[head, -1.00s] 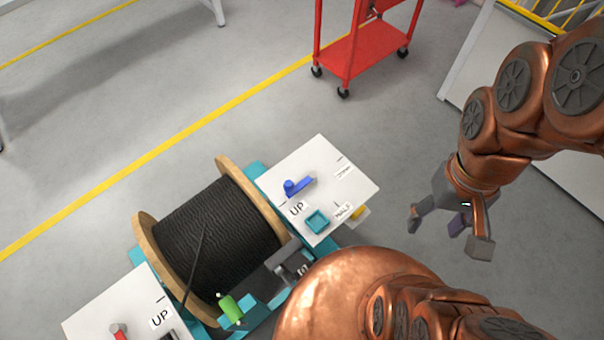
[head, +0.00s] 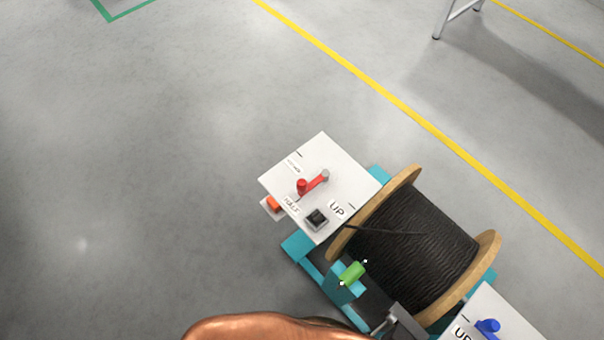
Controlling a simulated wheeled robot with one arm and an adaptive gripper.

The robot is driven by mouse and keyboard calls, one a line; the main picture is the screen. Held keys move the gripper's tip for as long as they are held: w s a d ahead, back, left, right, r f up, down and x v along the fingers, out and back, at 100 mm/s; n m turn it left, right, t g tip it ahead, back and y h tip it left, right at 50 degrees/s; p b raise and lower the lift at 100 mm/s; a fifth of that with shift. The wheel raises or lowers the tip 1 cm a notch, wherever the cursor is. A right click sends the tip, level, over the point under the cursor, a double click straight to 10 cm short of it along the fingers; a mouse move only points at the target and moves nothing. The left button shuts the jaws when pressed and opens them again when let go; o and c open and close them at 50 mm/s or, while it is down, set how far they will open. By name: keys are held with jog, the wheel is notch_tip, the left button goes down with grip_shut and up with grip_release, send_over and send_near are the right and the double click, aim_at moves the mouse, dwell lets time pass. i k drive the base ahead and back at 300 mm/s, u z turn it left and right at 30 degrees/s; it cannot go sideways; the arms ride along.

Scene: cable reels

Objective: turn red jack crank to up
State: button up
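The red jack crank (head: 312,183) is a short red lever with an upright knob, on top of a white panel (head: 345,184) at the left end of the cable reel stand. Its knob end points to the lower left, near the "HALF" label (head: 291,205). The "UP" label (head: 337,209) is at the panel's lower right corner, with a tick mark near the right corner. A third, blurred label is at the upper left.
A black cable reel (head: 415,245) with wooden flanges sits right of the panel on a teal stand (head: 300,247). A blue crank (head: 487,328) is on another white panel at the bottom right. A green cylinder (head: 352,272) is in front of the reel. Floor at left is clear.

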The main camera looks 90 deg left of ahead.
aim_at(303, 187)
jog(key=u, duration=3.25)
jog(key=k, duration=0.5)
jog(key=u, duration=1.25)
jog(key=i, duration=0.6)
jog(key=z, duration=0.65)
jog(key=i, duration=0.5)
jog(key=z, duration=0.55)
